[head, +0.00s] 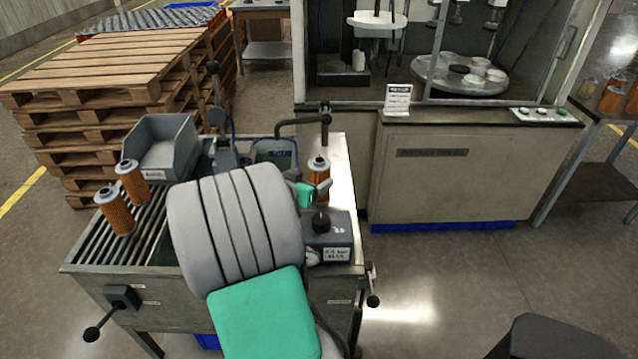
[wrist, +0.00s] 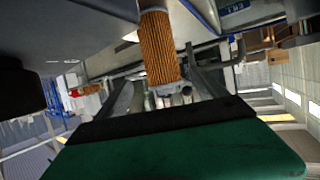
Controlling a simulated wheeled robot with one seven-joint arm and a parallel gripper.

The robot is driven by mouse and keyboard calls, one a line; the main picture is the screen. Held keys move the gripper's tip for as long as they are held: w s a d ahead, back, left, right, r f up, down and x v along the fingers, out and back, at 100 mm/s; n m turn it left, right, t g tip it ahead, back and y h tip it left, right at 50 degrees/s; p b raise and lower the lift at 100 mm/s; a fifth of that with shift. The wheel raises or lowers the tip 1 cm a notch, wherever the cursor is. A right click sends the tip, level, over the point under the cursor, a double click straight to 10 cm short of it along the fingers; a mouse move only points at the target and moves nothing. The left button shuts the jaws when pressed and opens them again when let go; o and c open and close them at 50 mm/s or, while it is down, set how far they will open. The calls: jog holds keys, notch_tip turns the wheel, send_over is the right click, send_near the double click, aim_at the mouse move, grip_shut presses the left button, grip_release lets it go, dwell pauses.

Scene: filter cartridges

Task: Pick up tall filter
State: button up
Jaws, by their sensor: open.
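My gripper (head: 313,192) is right at this filter, with the arm reaching in from the front. In the wrist view the filter (wrist: 159,48) shows between and beyond the open fingers of my gripper (wrist: 160,88). I cannot tell whether a finger touches it. Two more orange filters stand at the left of the bench, a front one (head: 115,211) and one behind it (head: 132,182). From these views I cannot tell surely which filter is tallest.
A grey open bin (head: 162,147) stands behind the left filters on the slatted bench (head: 85,258). A dark labelled box (head: 335,243) sits just in front of the filter at my gripper. A bent dark handle (head: 300,123) rises behind it. Stacked pallets (head: 95,70) stand behind.

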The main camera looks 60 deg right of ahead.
jog(key=x, duration=0.3)
jog(key=p+x, duration=0.1)
jog(key=x, duration=0.3)
jog(key=shift+w+d, duration=0.1)
jog(key=shift+w, duration=0.15)
jog(key=c, duration=1.5)
jog(key=shift+r, duration=0.1)
jog(key=shift+c, duration=0.2)
